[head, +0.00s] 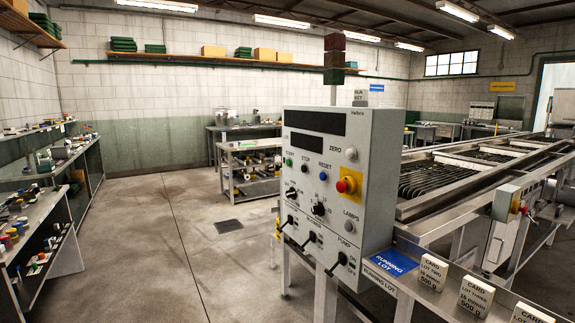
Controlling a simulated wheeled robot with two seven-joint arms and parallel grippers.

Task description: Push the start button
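The start button (289,162) is a small green round button on the front of a grey control panel (375,200), under a label that reads START. A dark stop button (304,168) and a blue reset button (323,177) sit to its right in the same row. Neither of my grippers is in the head view. Nothing covers the start button. It is too small to tell if it is pressed in.
A red emergency button (342,187) on a yellow plate, knobs and several levers share the panel. The roller sizer (455,175) runs off to the right. Several card blocks stand on the ledge at the front right. Open floor (170,245) lies left of the panel.

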